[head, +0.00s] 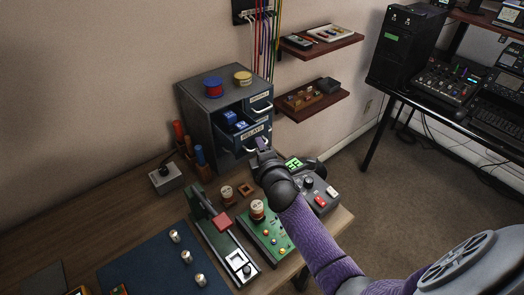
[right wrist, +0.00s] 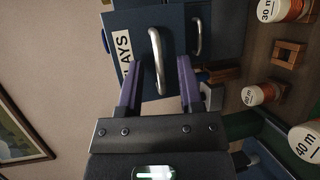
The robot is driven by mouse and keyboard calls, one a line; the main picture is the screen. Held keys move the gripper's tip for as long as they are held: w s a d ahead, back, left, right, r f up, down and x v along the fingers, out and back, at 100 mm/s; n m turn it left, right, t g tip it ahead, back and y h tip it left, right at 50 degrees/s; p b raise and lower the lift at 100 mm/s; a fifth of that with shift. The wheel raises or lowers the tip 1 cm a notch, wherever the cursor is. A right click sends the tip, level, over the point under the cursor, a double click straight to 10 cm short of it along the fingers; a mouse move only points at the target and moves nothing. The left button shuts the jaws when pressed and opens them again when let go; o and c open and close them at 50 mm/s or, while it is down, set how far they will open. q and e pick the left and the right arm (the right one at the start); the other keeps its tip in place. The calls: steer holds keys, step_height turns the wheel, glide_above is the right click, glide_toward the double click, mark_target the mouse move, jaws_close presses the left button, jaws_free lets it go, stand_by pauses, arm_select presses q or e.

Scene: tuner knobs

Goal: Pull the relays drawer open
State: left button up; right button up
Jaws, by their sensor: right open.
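The relays drawer (head: 250,133) is in the grey cabinet (head: 205,113) in the head view. It stands partly out, with blue blocks (head: 236,121) showing inside. Its front with part of the label also shows in the right wrist view (right wrist: 125,52). Its pale curved handle (right wrist: 156,62) lies between the two purple fingers of my right gripper (right wrist: 159,78), which is open. I see a gap on both sides of the handle. In the head view my right gripper (head: 262,147) is right in front of the drawer and partly hides the handle. My left gripper is not in view.
A closed drawer (head: 261,104) sits above. Below my right arm are a green board (head: 265,235), a grey device with a lit display (head: 316,194) and labelled coils (head: 257,210). Wall shelves (head: 311,98) are at the right.

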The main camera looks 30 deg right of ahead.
steer(key=p+v, duration=0.2)
steer(key=v, duration=0.8)
